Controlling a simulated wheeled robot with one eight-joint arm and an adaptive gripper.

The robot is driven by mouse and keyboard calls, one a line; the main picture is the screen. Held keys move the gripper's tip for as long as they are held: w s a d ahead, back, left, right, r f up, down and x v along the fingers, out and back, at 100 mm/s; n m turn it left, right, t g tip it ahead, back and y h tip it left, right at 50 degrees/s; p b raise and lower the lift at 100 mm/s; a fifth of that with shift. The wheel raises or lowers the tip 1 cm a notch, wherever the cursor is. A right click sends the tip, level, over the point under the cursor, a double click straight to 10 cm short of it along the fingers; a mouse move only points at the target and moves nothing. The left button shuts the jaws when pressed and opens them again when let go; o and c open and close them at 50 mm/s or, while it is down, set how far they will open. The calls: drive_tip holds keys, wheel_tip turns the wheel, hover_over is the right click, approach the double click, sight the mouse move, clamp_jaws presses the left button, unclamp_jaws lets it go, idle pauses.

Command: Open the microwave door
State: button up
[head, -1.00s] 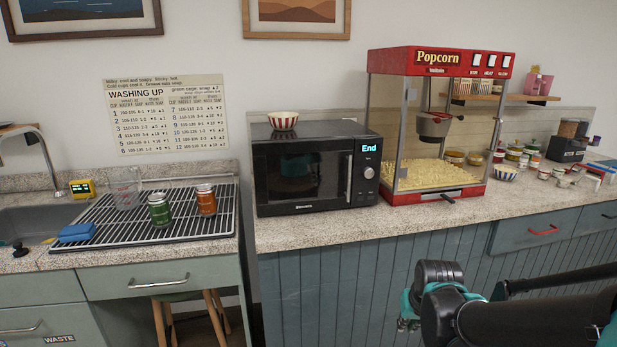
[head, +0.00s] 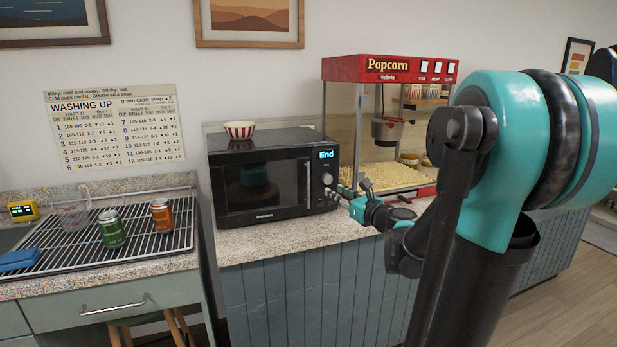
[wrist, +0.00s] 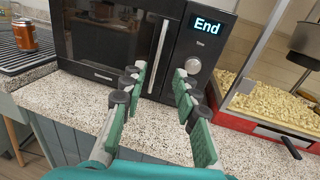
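The black microwave (head: 262,219) stands on the speckled counter with its door (head: 255,188) shut and its display reading "End". The upright silver handle (head: 308,184) is at the door's right edge; it also shows in the wrist view (wrist: 158,56). The round knob (wrist: 193,65) is right of the handle. My gripper (head: 345,192) is in front of the microwave's right side. In the wrist view my gripper (wrist: 158,80) has its two fingers apart, nothing between them, pointing toward the handle and control panel. The fingers look short of the handle, not touching it.
A red popcorn machine (head: 390,70) stands close right of the microwave. A striped bowl (head: 240,130) sits on top of the microwave. A rack (head: 60,262) with green and orange cans is at the left. The counter before the door (head: 270,245) is clear.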

sight(309, 176)
drive_tip(key=x, duration=1.7)
drive_tip(key=shift+w, duration=0.15)
drive_tip(key=shift+c, duration=0.6)
clamp_jaws()
